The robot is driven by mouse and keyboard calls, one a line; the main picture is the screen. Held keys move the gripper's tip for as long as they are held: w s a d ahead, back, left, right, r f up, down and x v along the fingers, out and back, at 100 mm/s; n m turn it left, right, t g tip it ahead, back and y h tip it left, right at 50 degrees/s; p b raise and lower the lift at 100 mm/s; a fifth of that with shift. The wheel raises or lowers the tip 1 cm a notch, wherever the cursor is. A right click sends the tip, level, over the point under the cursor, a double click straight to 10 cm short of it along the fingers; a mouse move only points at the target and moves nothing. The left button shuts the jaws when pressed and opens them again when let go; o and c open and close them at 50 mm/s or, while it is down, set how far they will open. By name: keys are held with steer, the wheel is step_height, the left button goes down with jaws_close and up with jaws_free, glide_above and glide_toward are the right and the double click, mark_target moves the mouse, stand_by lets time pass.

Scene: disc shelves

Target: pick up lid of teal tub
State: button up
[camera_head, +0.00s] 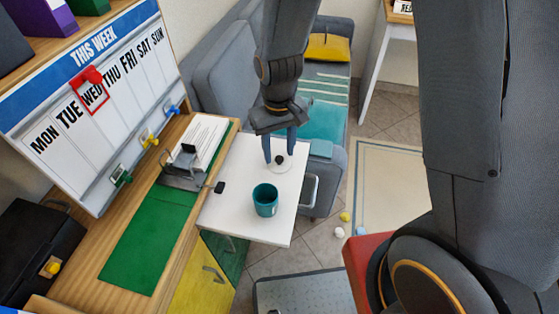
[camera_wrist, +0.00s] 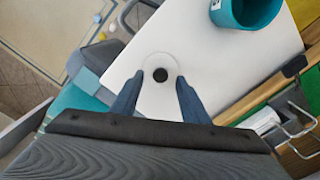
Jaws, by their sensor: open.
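The lid is a pale round disc (camera_head: 281,170) with a black knob, lying on the white board beside the desk. In the wrist view the lid (camera_wrist: 158,60) lies just ahead of and between my fingers, its black knob near the middle. The teal tub (camera_head: 265,201) stands upright and open on the same board, nearer the head camera than the lid. It is partly cut off at the top of the wrist view (camera_wrist: 246,12). My gripper (camera_head: 279,157) points down over the lid, its two blue fingers apart on either side of the knob. I cannot tell whether they touch the lid.
A wire-like metal holder (camera_head: 184,170) and papers (camera_head: 203,140) are on the wooden desk left of the board. A grey sofa (camera_head: 218,75) stands behind. A week chart (camera_head: 85,95) stands at the left. Small balls (camera_head: 341,232) lie on the floor at right.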

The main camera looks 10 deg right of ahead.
steer(key=shift+f, duration=0.6)
jaws_close()
steer(key=shift+r, duration=0.15)
